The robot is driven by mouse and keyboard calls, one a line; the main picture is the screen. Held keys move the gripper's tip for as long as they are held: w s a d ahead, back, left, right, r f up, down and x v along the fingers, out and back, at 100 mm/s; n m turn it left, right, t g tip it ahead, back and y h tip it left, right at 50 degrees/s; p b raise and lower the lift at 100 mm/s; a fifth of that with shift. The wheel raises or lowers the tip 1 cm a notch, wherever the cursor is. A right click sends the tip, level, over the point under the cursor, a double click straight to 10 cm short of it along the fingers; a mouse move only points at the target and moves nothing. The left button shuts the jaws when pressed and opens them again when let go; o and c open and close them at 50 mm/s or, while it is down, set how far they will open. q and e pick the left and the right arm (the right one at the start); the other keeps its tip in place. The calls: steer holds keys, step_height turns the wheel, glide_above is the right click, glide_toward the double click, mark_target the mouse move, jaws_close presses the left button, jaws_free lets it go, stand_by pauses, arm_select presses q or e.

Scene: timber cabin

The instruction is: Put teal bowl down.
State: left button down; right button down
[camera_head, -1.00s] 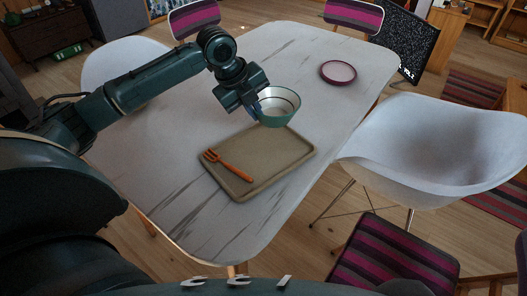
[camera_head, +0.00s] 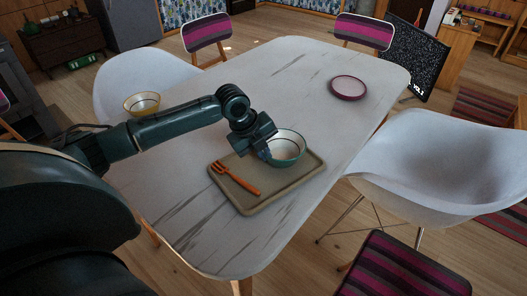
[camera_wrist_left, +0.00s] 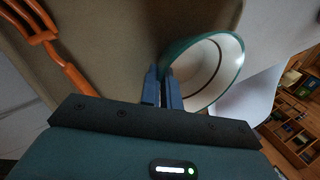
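The teal bowl (camera_head: 288,147), white inside with a dark ring, is upright at the far right part of the tan tray (camera_head: 246,207). I cannot tell whether its base touches the tray. My left gripper (camera_head: 265,151) is at the bowl's left side. In the left wrist view, the blue fingers (camera_wrist_left: 162,88) are close together on the rim of the bowl (camera_wrist_left: 215,70), which tilts in that picture. An orange fork (camera_head: 237,179) lies on the left part of the tray; it also shows in the left wrist view (camera_wrist_left: 52,50). My right gripper is out of view.
A maroon-rimmed plate (camera_head: 348,87) lies on the white table (camera_head: 300,70) toward the back right. White chairs (camera_head: 440,160) flank the table. The table's middle back is clear.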

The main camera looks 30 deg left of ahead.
arm_select(q)
steer(key=c, duration=2.1)
jaws_free()
steer(key=shift+f, duration=0.15)
steer(key=o, duration=0.5)
steer(key=p+v, duration=0.1)
steer(key=v, duration=1.1)
steer(key=shift+w+r, duration=0.1)
steer(key=shift+r, duration=0.15)
